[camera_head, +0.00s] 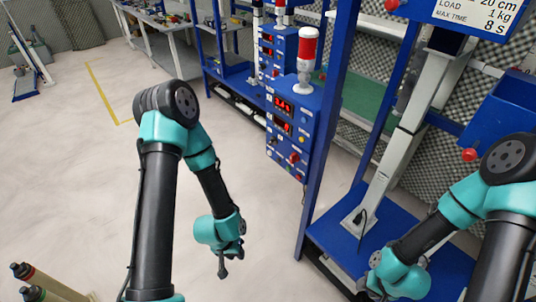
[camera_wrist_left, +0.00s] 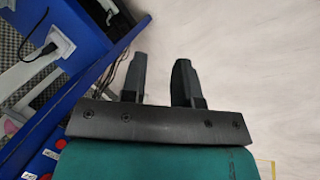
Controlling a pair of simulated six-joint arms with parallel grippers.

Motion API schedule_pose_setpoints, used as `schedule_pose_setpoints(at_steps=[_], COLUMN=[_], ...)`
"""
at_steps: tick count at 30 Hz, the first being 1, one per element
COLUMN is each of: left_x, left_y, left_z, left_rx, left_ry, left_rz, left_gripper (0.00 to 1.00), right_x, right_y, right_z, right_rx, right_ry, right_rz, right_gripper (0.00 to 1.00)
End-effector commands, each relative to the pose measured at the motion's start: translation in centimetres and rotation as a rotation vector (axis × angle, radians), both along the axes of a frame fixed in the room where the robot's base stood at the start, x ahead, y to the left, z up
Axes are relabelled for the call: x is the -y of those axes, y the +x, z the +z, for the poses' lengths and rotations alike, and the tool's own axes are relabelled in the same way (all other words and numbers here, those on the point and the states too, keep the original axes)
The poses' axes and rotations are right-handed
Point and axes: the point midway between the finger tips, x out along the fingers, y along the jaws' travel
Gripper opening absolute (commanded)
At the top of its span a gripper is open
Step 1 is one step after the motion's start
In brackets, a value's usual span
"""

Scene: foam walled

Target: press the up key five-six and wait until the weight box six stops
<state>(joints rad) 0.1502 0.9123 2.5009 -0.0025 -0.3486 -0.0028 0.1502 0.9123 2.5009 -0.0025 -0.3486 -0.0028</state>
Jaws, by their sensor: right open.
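A blue control box (camera_head: 293,128) with red displays, several small buttons and a red-and-white lamp (camera_head: 306,58) on top stands in the middle of the head view. Its key labels are too small to read, so I cannot tell which is up key five-six. A blue box (camera_head: 503,112) with a red knob is at the right; I cannot tell whether it is weight box six. My left gripper (camera_head: 226,262) hangs over the bare floor, left of and apart from the control box. Its fingers (camera_wrist_left: 158,82) are apart and empty. My right gripper (camera_head: 372,290) is low at the right, partly hidden by its wrist.
A blue frame with a post (camera_head: 328,125) and a low base (camera_head: 335,238) stands right of my left arm. A white sign (camera_head: 478,14) reads load and max time. Another lamp-topped box is behind.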

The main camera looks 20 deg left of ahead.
Motion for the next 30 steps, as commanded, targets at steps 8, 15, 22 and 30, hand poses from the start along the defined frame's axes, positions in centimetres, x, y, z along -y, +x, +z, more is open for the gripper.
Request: schedule_pose_setpoints(at_steps=[8,15,22,30], left_x=[0.0,0.0,0.0,0.0], left_y=[0.0,0.0,0.0,0.0], left_z=[0.0,0.0,0.0,0.0], left_rx=[0.0,0.0,0.0,0.0], left_ry=[0.0,0.0,0.0,0.0], left_rz=[0.0,0.0,0.0,0.0], left_gripper=[0.01,0.0,0.0,0.0], right_x=[0.0,0.0,0.0,0.0], right_y=[0.0,0.0,0.0,0.0], right_z=[0.0,0.0,0.0,0.0], right_rx=[0.0,0.0,0.0,0.0], right_ry=[0.0,0.0,0.0,0.0], right_rz=[0.0,0.0,0.0,0.0], right_gripper=[0.43,0.43,0.43,0.43])
